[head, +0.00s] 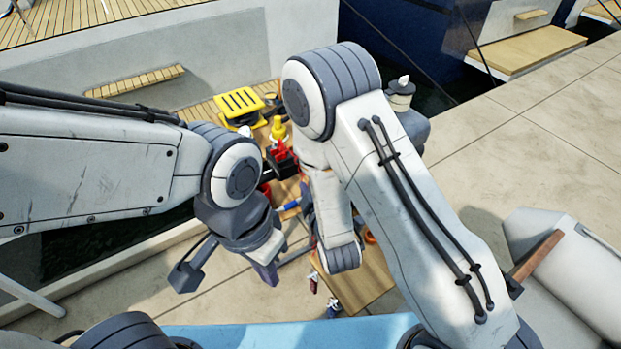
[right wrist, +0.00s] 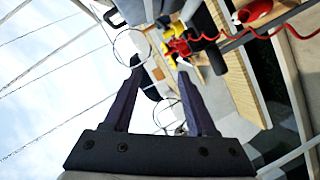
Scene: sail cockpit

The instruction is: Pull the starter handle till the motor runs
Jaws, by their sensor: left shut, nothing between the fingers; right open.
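I cannot pick out the starter handle or the motor with certainty; my right arm covers much of the middle of the head view. A red and black object (head: 281,156) shows between my arms, and I cannot tell what it is. My left gripper (head: 268,278) points down over the paved ground and is shut and empty. My right gripper (right wrist: 159,75) is open in the right wrist view, with nothing visibly held. Beyond its fingertips are a red part (right wrist: 178,47) and a coiled red cord (right wrist: 250,36). My right gripper is hidden in the head view.
A yellow slatted object (head: 239,104) and a yellow bottle-like item (head: 278,128) sit behind the arms. A wooden surface (head: 356,279) lies below my right arm. A grey inflatable boat (head: 555,250) is at the right. Open pavement (head: 560,140) lies at upper right.

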